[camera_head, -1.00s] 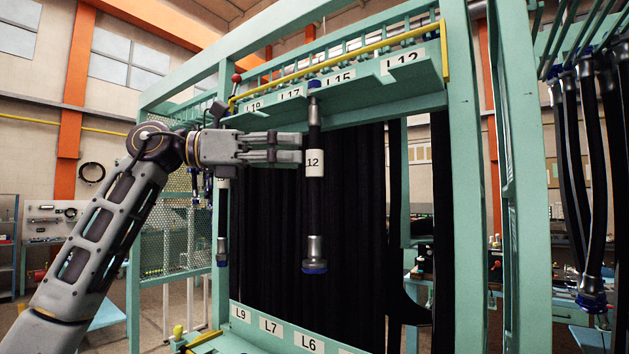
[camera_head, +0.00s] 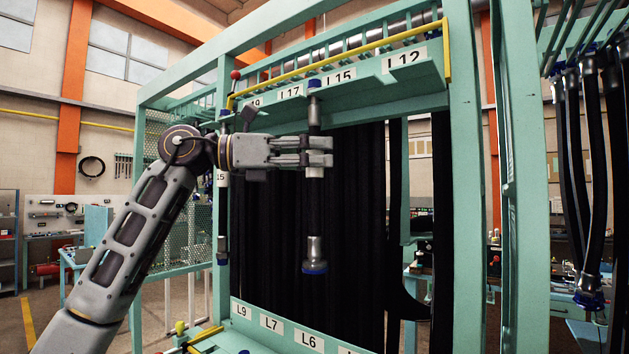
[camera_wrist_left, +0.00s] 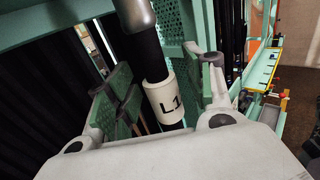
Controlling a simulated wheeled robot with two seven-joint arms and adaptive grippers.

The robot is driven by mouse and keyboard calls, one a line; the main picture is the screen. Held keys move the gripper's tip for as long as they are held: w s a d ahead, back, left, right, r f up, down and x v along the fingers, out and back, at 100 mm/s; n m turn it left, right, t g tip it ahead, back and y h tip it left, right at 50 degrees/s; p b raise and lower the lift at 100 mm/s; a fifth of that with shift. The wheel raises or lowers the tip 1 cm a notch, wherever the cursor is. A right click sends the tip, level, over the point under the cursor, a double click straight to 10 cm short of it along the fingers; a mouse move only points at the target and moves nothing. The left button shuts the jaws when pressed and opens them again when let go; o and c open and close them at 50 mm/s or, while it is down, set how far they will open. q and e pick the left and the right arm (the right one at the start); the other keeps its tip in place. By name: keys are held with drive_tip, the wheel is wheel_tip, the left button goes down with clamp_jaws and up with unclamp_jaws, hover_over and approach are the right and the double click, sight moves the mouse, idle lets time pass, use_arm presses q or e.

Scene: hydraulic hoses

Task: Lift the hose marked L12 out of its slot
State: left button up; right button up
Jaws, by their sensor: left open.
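The black hose marked L12 (camera_head: 314,215) hangs upright from the green rack's top shelf, between the L17 and L15 shelf labels, with metal ends and blue caps. Its white marking band is mostly covered by my left gripper (camera_head: 318,152) in the head view. In the left wrist view, the band (camera_wrist_left: 165,102) shows "L1", and the hose stands between the spread fingers of my left gripper (camera_wrist_left: 157,88). The gripper is open around the hose; contact with either finger cannot be told. My right gripper is not in view.
The green rack (camera_head: 466,200) has a yellow rail (camera_head: 340,56) above the shelf. Another hose (camera_head: 222,215) hangs left, behind my arm. Dark hoses or strips (camera_head: 350,230) fill the space behind. More hoses (camera_head: 590,180) hang on a rack at the right.

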use_arm(q)
drive_tip(key=shift+c, duration=0.4)
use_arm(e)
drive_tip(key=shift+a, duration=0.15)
use_arm(q)
drive_tip(key=shift+c, duration=1.1)
clamp_jaws()
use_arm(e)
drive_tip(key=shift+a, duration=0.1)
use_arm(q)
drive_tip(key=shift+r, duration=0.3)
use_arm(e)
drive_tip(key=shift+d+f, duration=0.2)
use_arm(q)
drive_tip(key=s+a+b, duration=0.5)
drive_tip(key=s+a, duration=0.5)
drive_tip(key=s, duration=0.4)
drive_tip(key=shift+s+a, duration=0.3)
drive_tip(key=shift+a, duration=0.05)
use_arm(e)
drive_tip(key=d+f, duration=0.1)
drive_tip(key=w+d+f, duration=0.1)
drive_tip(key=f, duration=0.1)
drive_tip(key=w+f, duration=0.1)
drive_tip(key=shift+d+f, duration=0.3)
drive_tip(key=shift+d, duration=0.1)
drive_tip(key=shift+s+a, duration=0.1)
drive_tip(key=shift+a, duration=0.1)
